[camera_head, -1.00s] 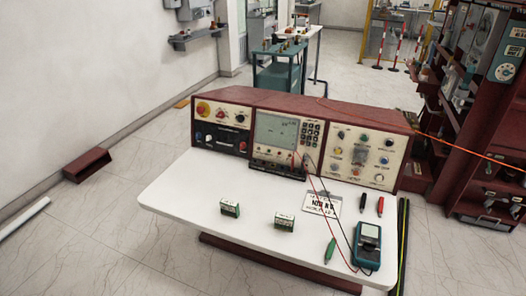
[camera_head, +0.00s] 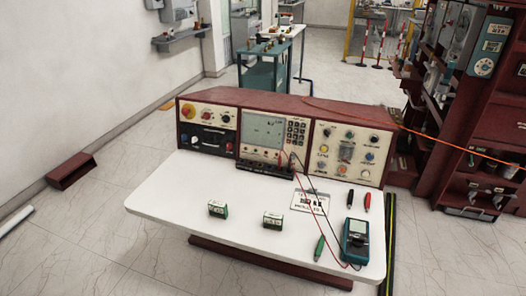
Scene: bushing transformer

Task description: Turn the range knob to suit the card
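A white card (camera_head: 311,201) with black print lies on the white bench top; the large print is too blurred to read surely. The dark red console (camera_head: 275,108) stands along the back of the bench. Its left panel (camera_head: 209,128) has a red-and-yellow button and dark knobs, and its right panel (camera_head: 347,152) has several small coloured knobs. The teal multimeter (camera_head: 355,241) at the bench's right front also has a dial. I cannot tell which control is the range knob, nor its setting. Neither of my grippers is in view.
Two small green-and-white boxes (camera_head: 218,209) (camera_head: 272,220) stand on the bench. A green probe (camera_head: 319,248) and black and red clips (camera_head: 350,198) (camera_head: 367,202) lie at the right. Thin red and black leads cross the card area. The bench's left part is clear.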

